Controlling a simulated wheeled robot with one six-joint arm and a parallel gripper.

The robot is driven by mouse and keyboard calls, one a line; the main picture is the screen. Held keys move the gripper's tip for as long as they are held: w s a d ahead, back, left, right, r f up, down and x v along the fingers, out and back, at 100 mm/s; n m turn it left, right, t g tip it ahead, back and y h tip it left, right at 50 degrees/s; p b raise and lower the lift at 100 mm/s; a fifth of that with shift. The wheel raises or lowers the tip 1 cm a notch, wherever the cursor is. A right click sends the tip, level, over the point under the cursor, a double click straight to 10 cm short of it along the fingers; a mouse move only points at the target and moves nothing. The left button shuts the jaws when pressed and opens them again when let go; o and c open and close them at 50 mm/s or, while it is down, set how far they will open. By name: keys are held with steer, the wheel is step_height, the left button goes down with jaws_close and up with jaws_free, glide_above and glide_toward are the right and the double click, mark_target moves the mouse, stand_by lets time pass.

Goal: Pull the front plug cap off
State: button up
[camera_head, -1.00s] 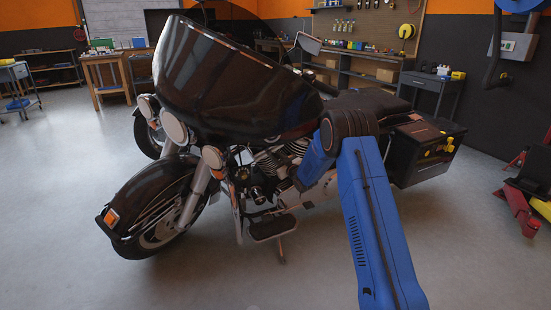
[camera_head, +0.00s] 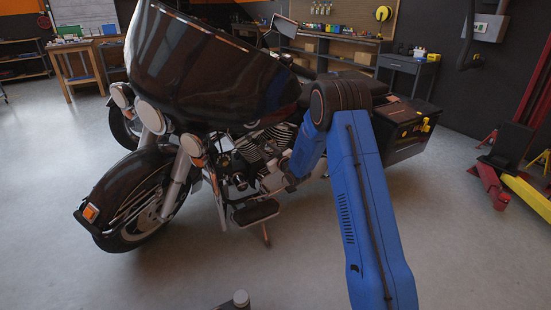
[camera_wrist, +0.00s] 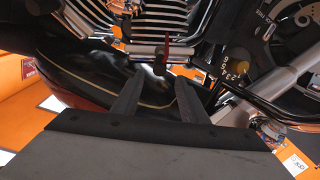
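A black motorcycle (camera_head: 130,190) stands with its front wheel to the left. Its finned engine cylinders (camera_head: 250,150) show below the fairing, just left of my blue arm. In the wrist view, finned metal cylinders (camera_wrist: 163,18) are at the top. A small red part (camera_wrist: 167,50) lies beneath one of them, just beyond my fingertips. I cannot tell for certain which part is the front plug cap. My gripper (camera_wrist: 160,80) has its two dark fingers apart, with no part clearly held between them. In the head view the fingers cannot be made out against the engine.
Dark tubing and a silver pipe (camera_wrist: 285,75) run close to the right of the fingers. A dark pannier (camera_head: 405,130) is behind my arm. Red and yellow lift parts (camera_head: 520,190) stand at right.

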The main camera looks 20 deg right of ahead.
steer(key=v, duration=0.9)
steer(key=shift+s, duration=0.25)
steer(key=shift+d, duration=0.1)
steer(key=s+d+r+m+g+h, duration=0.2)
steer(key=s+r+g+h, duration=0.1)
steer(key=s+r, duration=0.6)
steer(key=s+d+r+m+g+h, duration=0.25)
steer(key=s+r, duration=0.45)
steer(key=s, duration=0.5)
steer(key=s+a+m+g, duration=0.1)
steer(key=s+a+g, duration=0.1)
steer(key=s, duration=1.8)
steer(key=s+a+m+g, duration=0.1)
steer(key=s+g, duration=0.3)
steer(key=s, duration=1.7)
steer(key=shift+s+a+f+m+g, duration=0.3)
steer(key=shift+a+f+m+g, duration=0.05)
steer(key=shift+a+f, duration=0.1)
steer(key=shift+w, duration=0.15)
